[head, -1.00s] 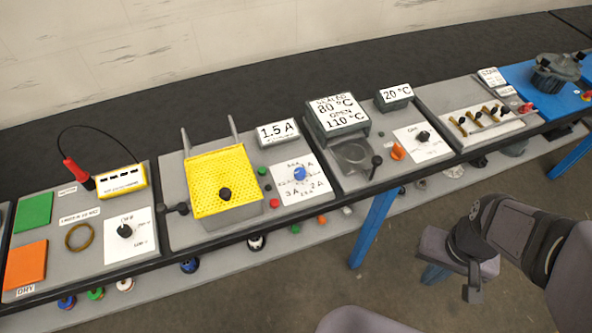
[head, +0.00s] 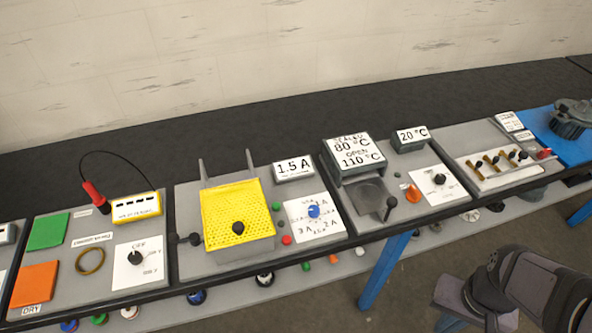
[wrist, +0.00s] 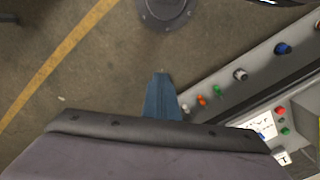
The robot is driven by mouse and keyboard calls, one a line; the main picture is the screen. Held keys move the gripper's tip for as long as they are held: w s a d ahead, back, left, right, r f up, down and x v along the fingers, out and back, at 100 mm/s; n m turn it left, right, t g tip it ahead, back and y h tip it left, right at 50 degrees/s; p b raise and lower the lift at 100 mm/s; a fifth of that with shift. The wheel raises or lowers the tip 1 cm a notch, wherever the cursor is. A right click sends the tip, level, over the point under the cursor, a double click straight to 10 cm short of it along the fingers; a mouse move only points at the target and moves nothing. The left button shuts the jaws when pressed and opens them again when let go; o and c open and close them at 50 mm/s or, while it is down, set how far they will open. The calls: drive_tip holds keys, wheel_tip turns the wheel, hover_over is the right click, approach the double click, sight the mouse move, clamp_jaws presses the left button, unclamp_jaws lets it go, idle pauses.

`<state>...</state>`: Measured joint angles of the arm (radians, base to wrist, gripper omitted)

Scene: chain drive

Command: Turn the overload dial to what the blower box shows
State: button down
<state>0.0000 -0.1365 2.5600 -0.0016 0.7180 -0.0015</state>
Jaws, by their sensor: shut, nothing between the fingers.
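The overload dial is a blue knob (head: 314,211) on a white plate marked in amps, where 3 A and 2 A can be read. Its pointer is too small to tell its setting. A grey box (head: 293,169) behind it shows 1.5 A. I take this to be the blower box. My gripper (head: 494,322) shows only in part at the bottom right of the head view, dark, shut and empty. It is well apart from the dial, off the front of the bench. The wrist view looks down at the floor and the bench edge, and no fingertips can be made out there.
A yellow perforated guard (head: 238,207) with a black knob stands left of the dial. Green and red buttons lie between them. A box reading 80 °C and 110 °C (head: 354,152) and a black-knobbed lever (head: 390,203) stand right. Floor in front is open around a blue leg (head: 385,270).

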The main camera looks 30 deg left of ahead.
idle(0.4)
drive_tip(key=c, duration=1.6)
unclamp_jaws()
drive_tip(key=shift+w+f, duration=0.15)
drive_tip(key=shift+w, duration=0.05)
drive_tip(key=shift+c, duration=0.2)
drive_tip(key=shift+o, duration=1.3)
drive_tip(key=w+a+f+n+t+b, duration=0.1)
drive_tip(key=w+f+n+t+b, duration=0.1)
drive_tip(key=w, duration=0.7)
wheel_tip(320, 180, down, 3)
drive_tip(key=shift+w+a+r+t+b, duration=0.2)
drive_tip(key=shift+a+t+b, duration=0.15)
drive_tip(key=shift+t+b, duration=0.5)
drive_tip(key=w+a+f+n+t+b, duration=0.1)
drive_tip(key=w+a+f+n+b, duration=0.1)
drive_tip(key=w+a, duration=0.15)
drive_tip(key=n+t+y+b, duration=0.2)
drive_tip(key=n+y+b, duration=0.55)
drive_tip(key=y, duration=0.45)
approach(315, 210)
drive_tip(key=x, duration=0.3)
drive_tip(key=shift+a+n, duration=0.15)
drive_tip(key=shift+n, duration=0.1)
drive_tip(key=shift+p+x, duration=0.7)
drive_tip(key=shift+x, duration=2.9)
